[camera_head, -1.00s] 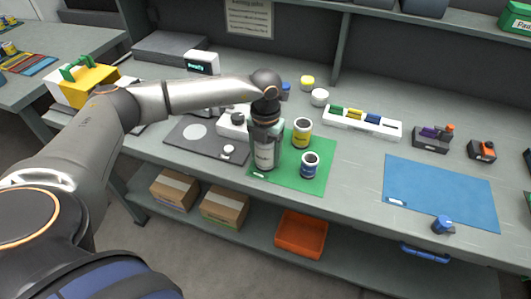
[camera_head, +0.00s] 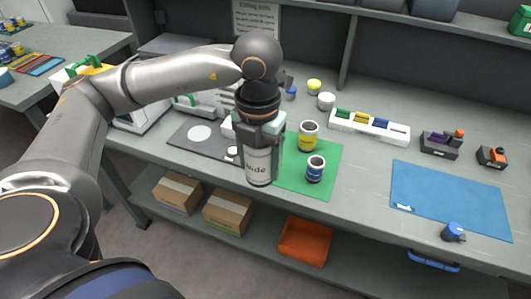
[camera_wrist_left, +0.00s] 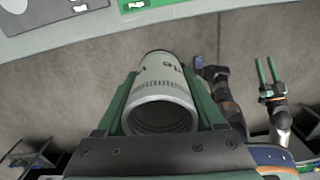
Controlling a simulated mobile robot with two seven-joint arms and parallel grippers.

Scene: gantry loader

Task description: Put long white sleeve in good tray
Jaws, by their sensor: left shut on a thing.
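The long white sleeve (camera_head: 258,166) is upright in my left gripper (camera_head: 260,142), with dark lettering on its side. In the left wrist view the sleeve (camera_wrist_left: 160,95) sits between the green fingers, its open end facing the camera. Floor shows around it there, so it hangs off the bench's front edge. A green mat (camera_head: 318,186), which may be the good tray, lies right of the sleeve in the head view. My right gripper (camera_wrist_left: 267,72) shows empty with fingers apart in the left wrist view.
A dark grey mat (camera_head: 180,141) with a white disc lies left of the green one. A blue mat (camera_head: 450,200) lies to the right, mostly bare. A white rack (camera_head: 368,128) with coloured pieces stands behind. An orange bin (camera_head: 304,240) is on the lower shelf.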

